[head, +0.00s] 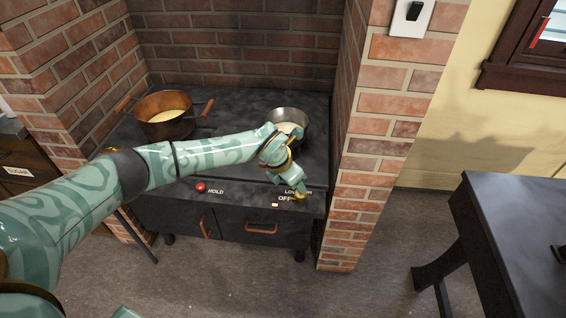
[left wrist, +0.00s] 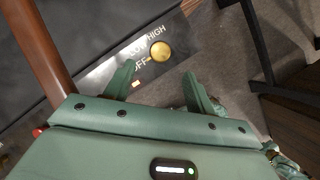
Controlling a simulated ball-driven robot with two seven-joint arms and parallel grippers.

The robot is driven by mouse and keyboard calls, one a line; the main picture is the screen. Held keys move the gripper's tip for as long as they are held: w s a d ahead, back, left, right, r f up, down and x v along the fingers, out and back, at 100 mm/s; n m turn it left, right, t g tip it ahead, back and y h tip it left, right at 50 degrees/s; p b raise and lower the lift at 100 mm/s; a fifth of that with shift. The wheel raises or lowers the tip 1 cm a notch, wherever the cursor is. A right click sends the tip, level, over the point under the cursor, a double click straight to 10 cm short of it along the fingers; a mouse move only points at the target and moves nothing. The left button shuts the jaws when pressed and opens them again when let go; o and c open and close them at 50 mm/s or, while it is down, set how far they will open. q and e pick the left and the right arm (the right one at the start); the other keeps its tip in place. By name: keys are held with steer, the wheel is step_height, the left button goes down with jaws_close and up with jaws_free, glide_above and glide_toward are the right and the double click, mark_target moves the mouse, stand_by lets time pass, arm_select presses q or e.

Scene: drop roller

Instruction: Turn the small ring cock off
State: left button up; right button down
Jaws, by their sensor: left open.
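The small ring cock, a round brass knob (left wrist: 160,51), is on the stove's front edge beside the LOW, HIGH and OFF lettering. In the head view a bit of the brass cock (head: 301,196) shows at my fingertips. My left gripper (head: 295,187) reaches over the stove front from the left. In the left wrist view my left gripper (left wrist: 158,76) is open, its fingertips just short of the cock, with the cock in line with the gap between them. I cannot tell whether a finger touches it.
A steel pan (head: 289,117) with pale contents sits behind my left gripper. A copper pot (head: 164,104) with wooden handles stands on the stove's left. A red knob (head: 200,187) marked HOLD is left along the front edge. A brick pillar (head: 372,150) stands close on the right.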

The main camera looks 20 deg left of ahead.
arm_select(q)
steer(key=p+v, duration=0.2)
steer(key=v, duration=0.6)
steer(key=shift+r, duration=0.1)
